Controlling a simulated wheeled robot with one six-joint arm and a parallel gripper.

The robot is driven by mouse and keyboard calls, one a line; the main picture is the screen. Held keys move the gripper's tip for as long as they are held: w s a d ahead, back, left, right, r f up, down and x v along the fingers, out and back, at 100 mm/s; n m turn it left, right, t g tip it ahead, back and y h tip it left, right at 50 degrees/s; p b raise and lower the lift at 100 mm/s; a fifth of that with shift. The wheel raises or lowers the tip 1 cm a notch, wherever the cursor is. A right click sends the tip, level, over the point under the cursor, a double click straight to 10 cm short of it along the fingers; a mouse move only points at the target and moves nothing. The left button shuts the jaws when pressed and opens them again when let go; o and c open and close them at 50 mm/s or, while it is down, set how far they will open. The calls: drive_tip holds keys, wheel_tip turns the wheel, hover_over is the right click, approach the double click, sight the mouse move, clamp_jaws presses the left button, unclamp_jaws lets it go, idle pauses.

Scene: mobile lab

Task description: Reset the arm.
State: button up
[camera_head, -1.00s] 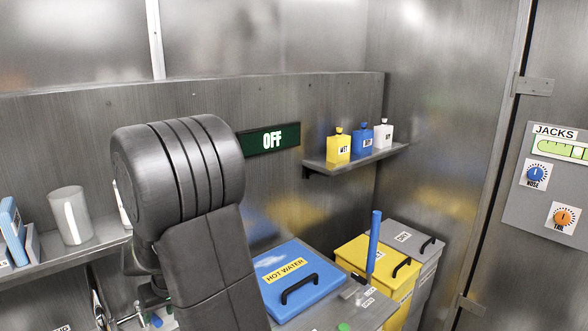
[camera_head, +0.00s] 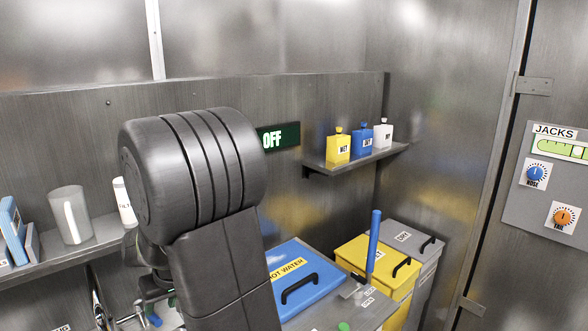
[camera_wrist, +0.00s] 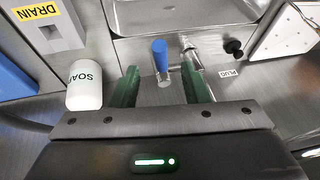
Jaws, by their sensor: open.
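My gripper (camera_wrist: 165,88) shows in the wrist view with its two green fingers apart and nothing between them. A blue-handled tap lever (camera_wrist: 160,55) stands just beyond the fingertips, in front of the sink. A white soap bottle (camera_wrist: 84,86) is to the left of the left finger, apart from it. In the head view my dark arm covers the middle left, and my gripper is mostly hidden behind it.
A blue hot water box (camera_head: 300,270) with a black handle, a yellow bin (camera_head: 370,259) and a grey bin (camera_head: 408,237) are at the right. Bottles stand on a small shelf (camera_head: 355,160). A left shelf (camera_head: 85,243) holds a clear cup (camera_head: 70,214). The sink (camera_wrist: 185,14) has a plug (camera_wrist: 233,47) beside it.

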sight(153, 322)
drive_tip(key=x, duration=0.7)
drive_tip(key=shift+s, duration=0.1)
drive_tip(key=shift+a+r+p, duration=0.2)
drive_tip(key=shift+r+p, duration=0.05)
drive_tip(key=shift+p, duration=0.6)
drive_tip(key=shift+s+a+m+p, duration=0.1)
drive_tip(key=shift+s+m+p, duration=0.25)
drive_tip(key=shift+p, duration=0.4)
drive_tip(key=shift+a+f+p, duration=0.1)
drive_tip(key=shift+a+p, duration=0.05)
drive_tip(key=shift+p, duration=0.4)
drive_tip(key=shift+f+m, duration=0.1)
drive_tip(key=shift+m, duration=0.15)
